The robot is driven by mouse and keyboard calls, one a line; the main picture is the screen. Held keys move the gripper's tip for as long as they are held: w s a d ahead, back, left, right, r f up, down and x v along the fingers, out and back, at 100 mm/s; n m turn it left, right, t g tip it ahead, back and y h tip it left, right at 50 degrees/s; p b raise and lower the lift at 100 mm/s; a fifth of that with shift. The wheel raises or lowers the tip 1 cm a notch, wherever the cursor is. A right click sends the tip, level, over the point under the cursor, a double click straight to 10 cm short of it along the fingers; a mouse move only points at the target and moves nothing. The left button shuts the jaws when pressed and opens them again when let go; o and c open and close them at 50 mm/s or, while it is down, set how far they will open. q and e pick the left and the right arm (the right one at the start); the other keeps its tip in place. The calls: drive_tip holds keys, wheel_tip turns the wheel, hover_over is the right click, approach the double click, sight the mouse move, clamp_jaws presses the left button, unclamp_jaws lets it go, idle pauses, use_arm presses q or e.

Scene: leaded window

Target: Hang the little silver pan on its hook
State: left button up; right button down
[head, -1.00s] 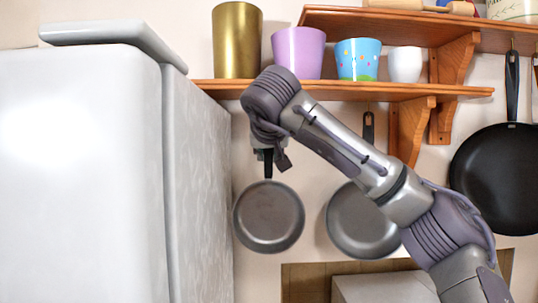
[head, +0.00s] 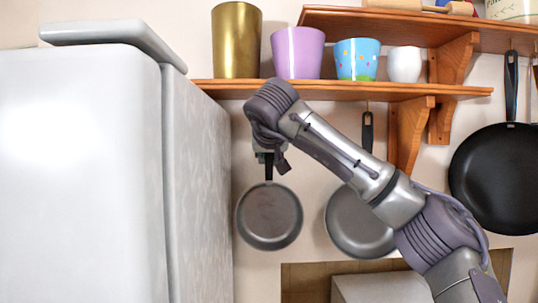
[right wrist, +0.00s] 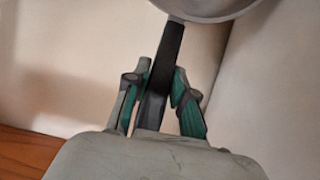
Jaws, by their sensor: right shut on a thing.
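The little silver pan (head: 269,217) hangs handle-up below the shelf, between the fridge side and a larger grey pan. My right gripper (head: 269,158) is shut on its dark handle, just above the pan body. In the right wrist view the fingers (right wrist: 157,85) close around the black handle (right wrist: 167,52), and the pan's rim (right wrist: 210,8) shows at the top edge. The hook for this pan cannot be made out; my wrist covers the area above the handle. My left gripper is not in view.
The wooden shelf (head: 350,91) above carries several cups. A larger grey pan (head: 352,228) hangs to the right, partly behind my forearm. A black pan (head: 500,180) hangs farther right. The fridge (head: 195,180) stands close on the left. Bare wall shows around the little pan.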

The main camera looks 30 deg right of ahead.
idle(0.4)
unclamp_jaws()
idle(0.5)
idle(0.5)
drive_tip(key=v, duration=1)
idle(0.6)
